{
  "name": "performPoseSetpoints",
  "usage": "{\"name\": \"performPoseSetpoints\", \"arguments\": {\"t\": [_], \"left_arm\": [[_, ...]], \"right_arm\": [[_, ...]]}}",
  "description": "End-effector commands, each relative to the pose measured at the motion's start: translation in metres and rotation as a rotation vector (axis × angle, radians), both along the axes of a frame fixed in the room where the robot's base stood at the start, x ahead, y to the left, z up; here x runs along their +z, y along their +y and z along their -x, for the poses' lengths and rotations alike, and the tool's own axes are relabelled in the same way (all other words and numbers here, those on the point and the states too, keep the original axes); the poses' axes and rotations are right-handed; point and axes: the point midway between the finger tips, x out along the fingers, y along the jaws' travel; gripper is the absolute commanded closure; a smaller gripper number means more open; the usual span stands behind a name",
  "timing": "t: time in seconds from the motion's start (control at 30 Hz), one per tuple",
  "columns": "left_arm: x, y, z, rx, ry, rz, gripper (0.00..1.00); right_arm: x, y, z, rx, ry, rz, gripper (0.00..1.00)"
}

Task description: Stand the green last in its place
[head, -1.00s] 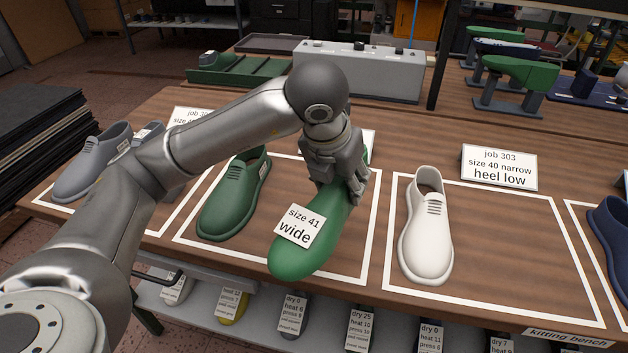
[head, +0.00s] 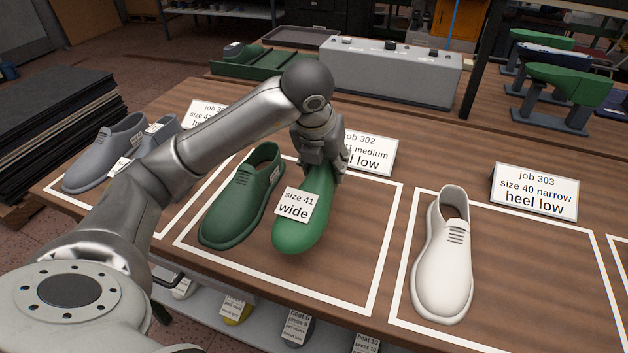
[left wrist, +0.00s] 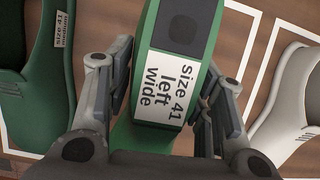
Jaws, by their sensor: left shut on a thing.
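The green last (head: 302,238) carries a white tag reading "size 41 wide"; in the left wrist view the last (left wrist: 150,28) has a label reading "size 41 left wide". My left gripper (head: 325,172) is shut on the last near its heel end, with one finger on each side. The last is over the white-outlined place of job 302, right of a dark green shoe (head: 240,198). Whether its underside touches the bench cannot be told. The job 302 card (head: 368,152) is partly hidden by the gripper; "41 medium" and "low" show. My right gripper is not in view.
A white shoe (head: 443,262) stands in the job 303 outline, with its card (head: 535,190) behind. Grey shoes (head: 105,152) stand at the left. A grey control box (head: 390,75) and a green tray (head: 262,64) are at the back. The right part of the job 302 outline is bare.

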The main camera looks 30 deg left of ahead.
Motion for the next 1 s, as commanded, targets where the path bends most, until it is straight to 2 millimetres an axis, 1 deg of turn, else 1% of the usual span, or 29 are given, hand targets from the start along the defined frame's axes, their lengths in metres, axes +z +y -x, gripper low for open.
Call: {"name": "performPoseSetpoints", "arguments": {"t": [0.03,0.13,0.3,0.4,0.6,0.7,0.97,1.0], "left_arm": [[-0.007,0.008,-0.001,0.005,0.000,0.000,0.97],[-0.017,0.017,-0.002,0.003,-0.003,0.000,0.97],[-0.026,0.023,-0.004,0.002,-0.005,0.002,0.97],[-0.036,0.032,-0.004,0.004,-0.002,-0.001,0.97],[-0.060,0.030,-0.004,0.000,-0.003,0.002,0.97],[-0.063,0.030,-0.004,0.000,-0.007,0.001,0.97],[-0.065,0.029,-0.004,0.000,-0.007,0.001,0.97],[-0.067,0.029,-0.004,0.000,-0.003,0.002,0.50]], "right_arm": [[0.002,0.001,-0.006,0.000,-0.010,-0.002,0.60],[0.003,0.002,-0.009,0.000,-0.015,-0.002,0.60],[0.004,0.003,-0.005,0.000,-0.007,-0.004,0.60],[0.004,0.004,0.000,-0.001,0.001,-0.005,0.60],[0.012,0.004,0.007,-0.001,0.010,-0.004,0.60],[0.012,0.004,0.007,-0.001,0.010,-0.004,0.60],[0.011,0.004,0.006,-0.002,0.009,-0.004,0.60],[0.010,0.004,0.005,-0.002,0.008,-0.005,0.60]]}}
